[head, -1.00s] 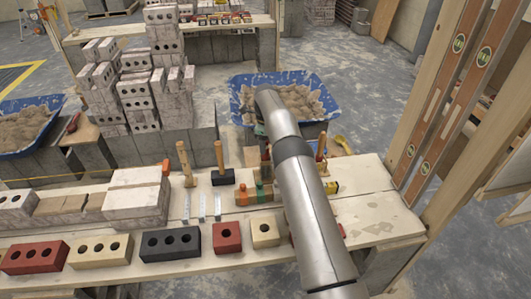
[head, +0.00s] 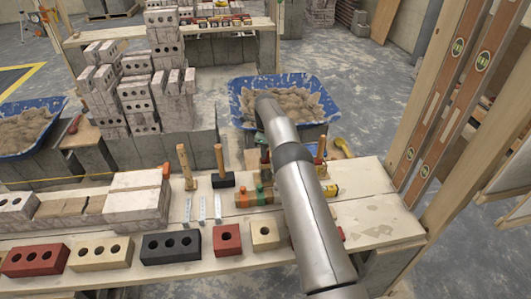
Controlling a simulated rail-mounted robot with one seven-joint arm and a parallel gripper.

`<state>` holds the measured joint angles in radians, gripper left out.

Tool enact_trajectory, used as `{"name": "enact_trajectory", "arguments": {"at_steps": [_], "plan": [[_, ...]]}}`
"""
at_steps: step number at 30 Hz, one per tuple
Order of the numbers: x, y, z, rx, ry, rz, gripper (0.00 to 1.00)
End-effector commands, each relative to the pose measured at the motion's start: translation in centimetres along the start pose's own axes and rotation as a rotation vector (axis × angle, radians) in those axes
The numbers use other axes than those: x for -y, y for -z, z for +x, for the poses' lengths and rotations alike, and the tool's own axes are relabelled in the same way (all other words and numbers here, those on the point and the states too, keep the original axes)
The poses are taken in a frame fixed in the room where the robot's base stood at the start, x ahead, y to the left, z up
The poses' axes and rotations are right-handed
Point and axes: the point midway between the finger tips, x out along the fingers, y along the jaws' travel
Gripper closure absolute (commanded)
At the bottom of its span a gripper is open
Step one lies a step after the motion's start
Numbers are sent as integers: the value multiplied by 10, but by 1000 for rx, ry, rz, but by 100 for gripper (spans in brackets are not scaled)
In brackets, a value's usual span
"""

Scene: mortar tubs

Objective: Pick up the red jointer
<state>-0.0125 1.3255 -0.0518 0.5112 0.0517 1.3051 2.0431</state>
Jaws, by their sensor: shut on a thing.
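I cannot make out a whole red jointer in the head view. A small red piece (head: 341,233) shows at the right edge of my arm, low on the bench; the arm covers the rest, so I cannot tell what it is. My arm runs from the bottom right up over the wooden bench (head: 365,208) and bends near the blue tub. My gripper is hidden behind the arm, so its jaws and anything in them do not show.
Wooden-handled hammers (head: 222,178), thin metal strips (head: 203,207) and orange and green items (head: 250,196) lie or stand left of my arm. Bricks (head: 170,245) line the front edge. A blue mortar tub (head: 240,88) is behind. Levels (head: 440,120) stand at right.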

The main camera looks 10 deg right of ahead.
Motion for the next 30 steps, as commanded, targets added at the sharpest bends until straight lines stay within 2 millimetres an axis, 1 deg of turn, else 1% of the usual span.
{"name": "enact_trajectory", "arguments": {"at_steps": [5,8,14,18,21,24,30], "plan": [[1,0,-17,1,4,0,96],[1,0,-33,2,4,-1,96],[1,-1,-81,2,5,-1,96],[1,0,-121,2,5,0,96],[0,0,-147,1,1,0,96],[0,0,-163,1,1,0,96],[0,0,-177,0,0,0,96]]}}
